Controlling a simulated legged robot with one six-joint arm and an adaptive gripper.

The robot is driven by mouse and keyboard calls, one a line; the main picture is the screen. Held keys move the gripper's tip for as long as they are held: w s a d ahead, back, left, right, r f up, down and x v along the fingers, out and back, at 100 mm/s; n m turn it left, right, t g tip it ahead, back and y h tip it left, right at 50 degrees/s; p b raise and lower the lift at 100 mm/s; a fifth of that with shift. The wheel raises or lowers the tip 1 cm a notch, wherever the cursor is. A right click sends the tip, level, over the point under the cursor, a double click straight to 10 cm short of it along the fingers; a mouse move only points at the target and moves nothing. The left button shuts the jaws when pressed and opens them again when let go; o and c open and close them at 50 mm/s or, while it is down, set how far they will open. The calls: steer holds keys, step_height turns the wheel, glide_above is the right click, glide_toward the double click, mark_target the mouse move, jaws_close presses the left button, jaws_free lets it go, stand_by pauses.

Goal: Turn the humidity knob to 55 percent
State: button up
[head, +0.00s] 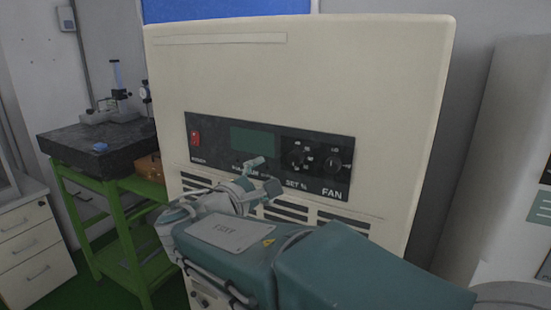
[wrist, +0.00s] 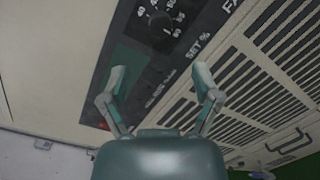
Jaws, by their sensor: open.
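The black humidity knob (head: 297,157), above the label SET %, is on the dark control panel (head: 224,160) of the cream cabinet. In the wrist view the humidity knob (wrist: 161,23) is near the top, ringed by white numbers. Its pointer setting is too small to read surely. My gripper (head: 265,174) is open, in front of the panel, below and left of the knob in the head view. In the wrist view my gripper (wrist: 160,76) has its two fingers spread with nothing between them, and the knob lies beyond the fingertips, apart from them.
The FAN knob (head: 332,163) is just right of the humidity knob. A dark green display (head: 252,139) and a red power switch (head: 195,138) are to the left. Vent slots (head: 345,224) run below the panel. A green-framed bench (head: 122,228) stands at the left.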

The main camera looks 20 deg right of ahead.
mark_target(293, 160)
steer(key=x, duration=0.9)
steer(key=shift+a, duration=0.1)
steer(key=shift+w+d, duration=0.2)
steer(key=shift+d, duration=0.4)
steer(key=shift+a, duration=0.15)
jaws_close()
